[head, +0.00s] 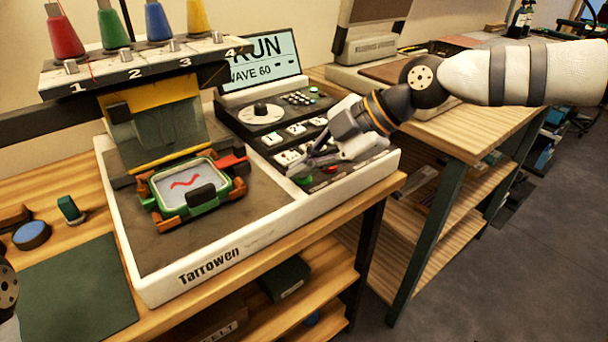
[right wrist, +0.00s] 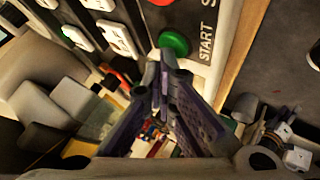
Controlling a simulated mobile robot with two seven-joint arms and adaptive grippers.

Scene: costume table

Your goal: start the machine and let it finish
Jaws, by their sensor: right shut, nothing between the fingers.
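The embroidery machine (head: 232,213), marked Tarrowen, stands on the wooden table. Its screen (head: 262,62) reads RUN and WAVE 60. A green-framed hoop (head: 187,205) with white cloth and a red zigzag line sits under the stitching head. My right gripper (head: 297,172) is shut and empty, low over the control panel. Its fingertips (right wrist: 153,73) are close beside the green START button (right wrist: 174,43), which also shows in the head view (head: 304,179); contact cannot be told. The red button (head: 329,169) is beside it. My left gripper is out of view.
Red, green, blue and yellow thread cones stand above numbered positions on the machine. A green mat (head: 75,290), a blue round item (head: 32,235) and a small green item (head: 70,208) lie at left. A second table (head: 470,125) stands at right.

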